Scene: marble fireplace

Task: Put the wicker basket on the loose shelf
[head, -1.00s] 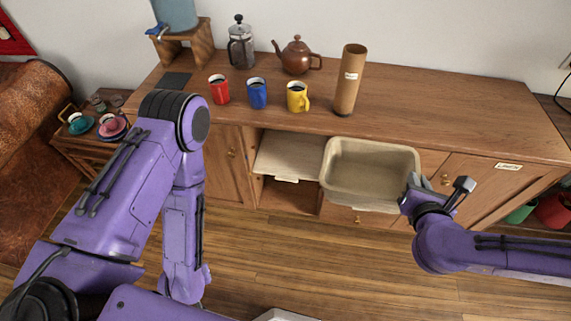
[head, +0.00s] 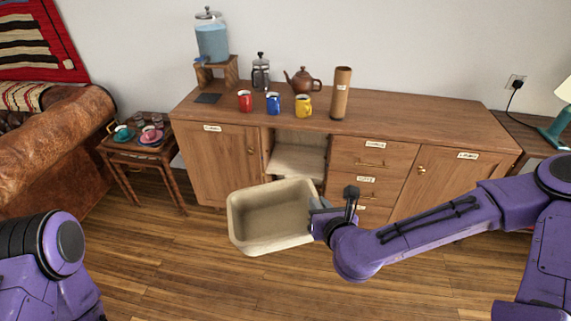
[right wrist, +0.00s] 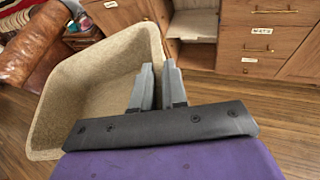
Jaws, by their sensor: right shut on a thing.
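The wicker basket (head: 270,222) is a pale beige, open, empty tub, held in the air in front of the sideboard. My right gripper (head: 318,206) is shut on its right rim. In the right wrist view the basket (right wrist: 85,95) fills the left side, with the fingers (right wrist: 157,85) at its near wall. The loose shelf (head: 298,160) is a pale board in the open compartment in the sideboard's middle, behind the basket. The basket's far rim is close to the compartment's lower part in the picture. My left gripper is out of view; only part of my left arm shows at lower left.
The sideboard (head: 405,130) has closed doors and drawers beside the compartment. On top are several mugs (head: 273,104), a teapot (head: 302,80), a French press (head: 261,72) and a tall tube (head: 341,95). A small side table (head: 140,152) stands left. The wooden floor in front is clear.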

